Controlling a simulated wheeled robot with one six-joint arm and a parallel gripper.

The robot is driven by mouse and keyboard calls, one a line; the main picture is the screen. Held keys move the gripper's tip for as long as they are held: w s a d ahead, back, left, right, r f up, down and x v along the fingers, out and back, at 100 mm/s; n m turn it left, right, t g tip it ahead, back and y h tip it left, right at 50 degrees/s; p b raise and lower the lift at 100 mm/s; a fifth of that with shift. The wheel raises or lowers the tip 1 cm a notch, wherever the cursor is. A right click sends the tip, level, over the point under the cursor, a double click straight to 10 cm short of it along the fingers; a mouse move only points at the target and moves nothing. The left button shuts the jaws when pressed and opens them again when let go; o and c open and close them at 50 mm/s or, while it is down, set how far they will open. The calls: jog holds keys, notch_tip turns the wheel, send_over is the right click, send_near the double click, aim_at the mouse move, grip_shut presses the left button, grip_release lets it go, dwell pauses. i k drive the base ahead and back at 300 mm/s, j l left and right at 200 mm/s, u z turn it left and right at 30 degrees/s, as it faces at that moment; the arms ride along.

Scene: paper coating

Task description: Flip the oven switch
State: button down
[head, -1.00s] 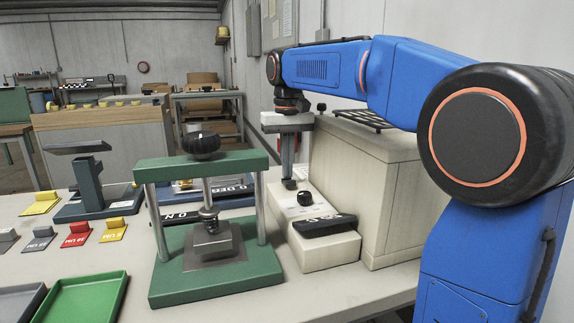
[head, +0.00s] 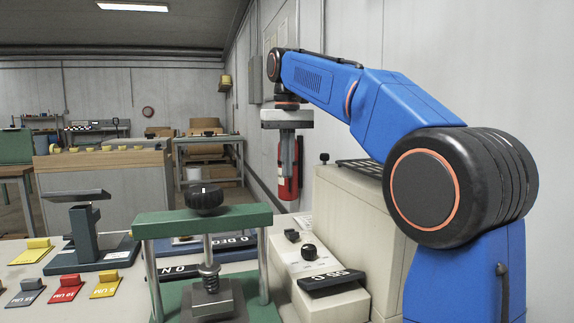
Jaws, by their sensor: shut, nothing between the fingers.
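The oven is a large beige box (head: 350,225) on the right of the bench, with a lower control housing (head: 345,305) at its front. On the housing's sloped top are a small black switch (head: 292,236), a round black knob (head: 309,252) and a black label plate (head: 332,283). My gripper (head: 287,178) points down, shut and empty, raised in the air above the switch end of the housing. A gap shows between its fingertips and the switch. Which way the switch is set is too small to tell.
A green press (head: 165,224) with a black knob stands left of the oven. A dark stand (head: 84,222) and several coloured tags (head: 66,288) lie further left. A red fire extinguisher (head: 296,187) shows behind my gripper.

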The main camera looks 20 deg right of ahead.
aim_at(291, 233)
jog(key=k, duration=1)
